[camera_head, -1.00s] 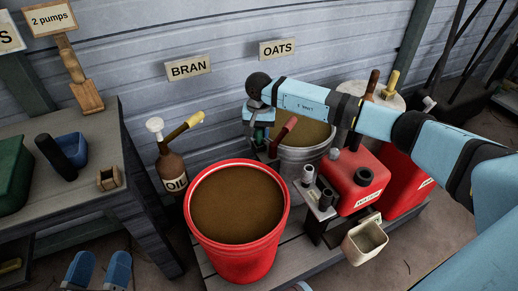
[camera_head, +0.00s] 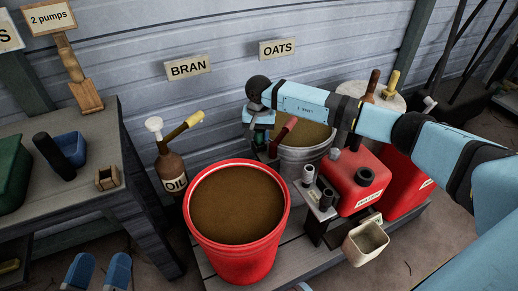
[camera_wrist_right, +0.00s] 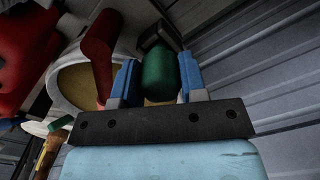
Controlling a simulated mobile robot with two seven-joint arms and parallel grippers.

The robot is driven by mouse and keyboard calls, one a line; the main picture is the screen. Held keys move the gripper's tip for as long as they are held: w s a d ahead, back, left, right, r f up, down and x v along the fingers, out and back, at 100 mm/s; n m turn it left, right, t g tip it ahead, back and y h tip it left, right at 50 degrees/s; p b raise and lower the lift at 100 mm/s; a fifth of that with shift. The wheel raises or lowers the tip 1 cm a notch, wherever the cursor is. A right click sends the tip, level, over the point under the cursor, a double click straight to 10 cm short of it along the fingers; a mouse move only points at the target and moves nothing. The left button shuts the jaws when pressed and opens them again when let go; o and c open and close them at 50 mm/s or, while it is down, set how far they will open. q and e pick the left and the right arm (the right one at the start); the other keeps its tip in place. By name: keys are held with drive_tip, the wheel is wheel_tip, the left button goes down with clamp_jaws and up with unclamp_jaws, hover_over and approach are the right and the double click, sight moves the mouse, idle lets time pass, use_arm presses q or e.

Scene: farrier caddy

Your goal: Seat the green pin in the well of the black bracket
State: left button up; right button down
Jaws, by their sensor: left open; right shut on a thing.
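My right gripper (camera_head: 261,134) is shut on the green pin (camera_wrist_right: 158,75), whose thick green body sits between the blue fingers in the right wrist view. A dark bracket (camera_wrist_right: 160,34) with a square-looking opening lies just beyond the pin's far end in that view. In the head view the gripper hangs beside the grey oats bucket, and dark parts beneath it are mostly hidden. I cannot tell whether the pin's end is inside the bracket's well. My left gripper (camera_head: 98,273) is open and empty at the bottom left.
A red bran bucket (camera_head: 237,235) stands in front, with an oil bottle (camera_head: 172,169) to its left. A red scoop handle (camera_head: 283,130) rises from the oats bucket (camera_head: 309,161), close beside my right gripper. Red cans (camera_head: 357,180) stand to the right; the corrugated wall is behind.

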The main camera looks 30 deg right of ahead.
use_arm(q)
drive_tip(key=shift+f, duration=0.35)
use_arm(e)
drive_tip(key=shift+f, duration=0.4)
drive_tip(key=c, duration=0.6)
unclamp_jaws()
use_arm(q)
drive_tip(key=shift+f, duration=0.1)
use_arm(e)
drive_tip(key=shift+f, duration=0.1)
use_arm(q)
wheel_tip(320, 180, up, 5)
drive_tip(key=p, duration=0.4)
use_arm(e)
wheel_tip(320, 180, up, 14)
